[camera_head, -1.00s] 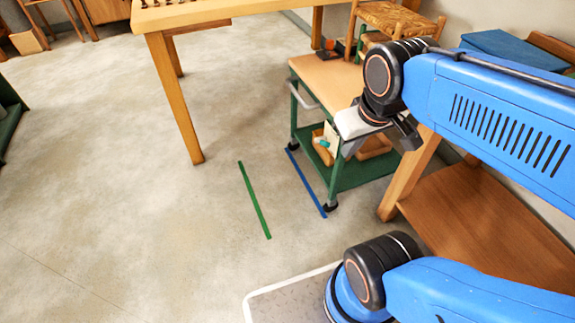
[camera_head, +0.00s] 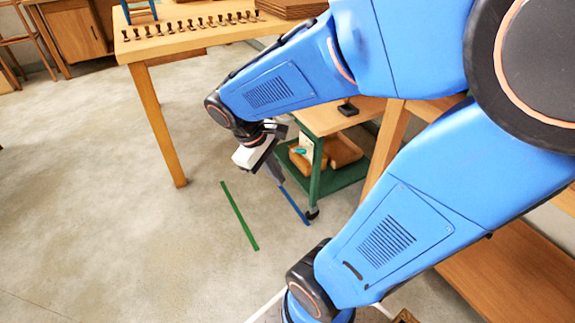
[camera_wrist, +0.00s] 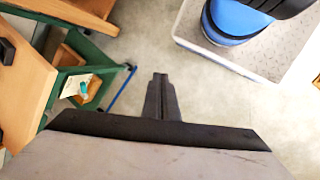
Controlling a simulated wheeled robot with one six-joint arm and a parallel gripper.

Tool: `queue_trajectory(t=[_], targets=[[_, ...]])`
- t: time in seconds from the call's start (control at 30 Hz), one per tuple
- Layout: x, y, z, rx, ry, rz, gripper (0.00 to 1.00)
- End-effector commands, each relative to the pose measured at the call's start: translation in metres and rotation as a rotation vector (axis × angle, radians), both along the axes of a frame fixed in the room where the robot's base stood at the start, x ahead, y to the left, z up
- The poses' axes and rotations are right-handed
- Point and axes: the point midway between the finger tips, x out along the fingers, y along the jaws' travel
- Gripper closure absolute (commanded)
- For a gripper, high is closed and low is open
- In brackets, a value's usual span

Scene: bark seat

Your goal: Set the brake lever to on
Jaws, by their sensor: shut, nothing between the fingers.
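The green cart (camera_head: 318,168) with a wooden top (camera_head: 335,118) stands right of the middle in the head view. A dark caster (camera_head: 312,213) shows at its near corner. I cannot make out a brake lever in either view; my arm hides part of the cart's left side. My gripper (camera_head: 274,172) is shut and empty, pointing down beside the cart's left end, above the floor. In the wrist view the shut fingers (camera_wrist: 161,95) are over bare floor, with the cart's green frame (camera_wrist: 95,50) to their left, apart from them.
A wooden table (camera_head: 160,48) with a row of small dark items stands behind. A brown item and a small teal thing (camera_head: 299,151) sit on the cart's lower shelf.

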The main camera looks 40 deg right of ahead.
Motion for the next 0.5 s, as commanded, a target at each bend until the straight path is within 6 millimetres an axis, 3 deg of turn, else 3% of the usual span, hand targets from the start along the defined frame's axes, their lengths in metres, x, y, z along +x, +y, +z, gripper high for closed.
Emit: queue_trajectory(t=[0.5], targets=[[0.029, -0.056, -0.042, -0.207, 0.429, 0.169, 1.0]])
